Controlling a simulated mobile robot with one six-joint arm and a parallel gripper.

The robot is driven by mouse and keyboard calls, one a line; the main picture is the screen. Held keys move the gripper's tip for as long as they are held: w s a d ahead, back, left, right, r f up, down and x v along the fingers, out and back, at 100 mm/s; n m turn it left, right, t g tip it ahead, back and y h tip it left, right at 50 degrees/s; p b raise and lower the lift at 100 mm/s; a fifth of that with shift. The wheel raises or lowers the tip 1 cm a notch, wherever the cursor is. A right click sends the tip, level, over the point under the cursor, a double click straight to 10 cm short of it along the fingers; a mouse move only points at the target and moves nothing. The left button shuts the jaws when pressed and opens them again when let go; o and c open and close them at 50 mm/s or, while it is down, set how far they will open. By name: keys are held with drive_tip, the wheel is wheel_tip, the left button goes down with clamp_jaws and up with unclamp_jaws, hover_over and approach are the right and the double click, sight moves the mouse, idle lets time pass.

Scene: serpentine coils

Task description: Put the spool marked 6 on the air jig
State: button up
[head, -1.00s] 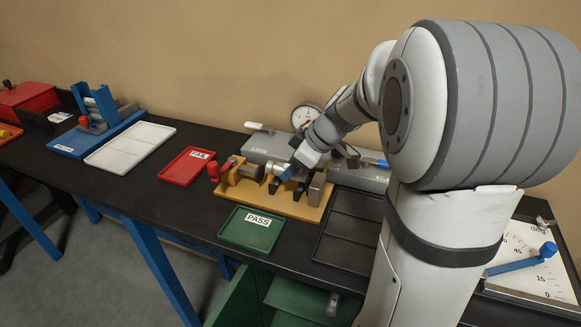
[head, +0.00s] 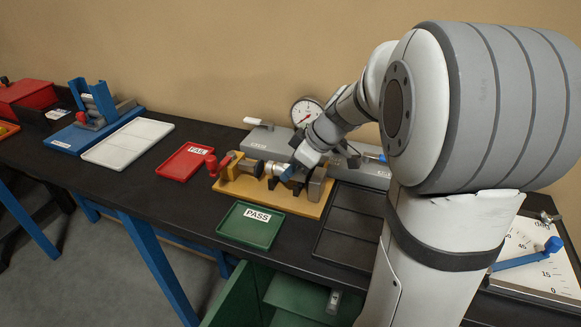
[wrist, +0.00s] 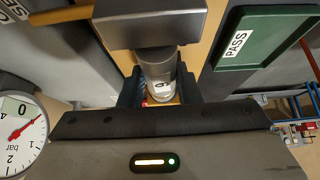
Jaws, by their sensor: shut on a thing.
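The spool (wrist: 162,72), a pale metal cylinder with a digit that looks like a 6 upside down, is between my fingers in the wrist view. My gripper (head: 287,174) is shut on it, over the air jig. The jig is a yellow-orange base (head: 232,191) with a brass-coloured stock at its left and a grey block (head: 318,187) at its right. The grey block (wrist: 150,22) also shows close to the spool in the wrist view. My fingers partly hide the spool in the head view, and I cannot tell whether it is seated.
A green PASS tray (head: 249,238) lies in front of the jig and a red FAIL tray (head: 180,164) to its left. A grey unit (head: 262,143) with a dial gauge (head: 306,112) stands behind. A dark divided tray (head: 345,242) is to the right.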

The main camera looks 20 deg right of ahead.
drive_tip(key=shift+f+b, duration=0.6)
drive_tip(key=shift+b, duration=0.25)
drive_tip(key=o, duration=1.1)
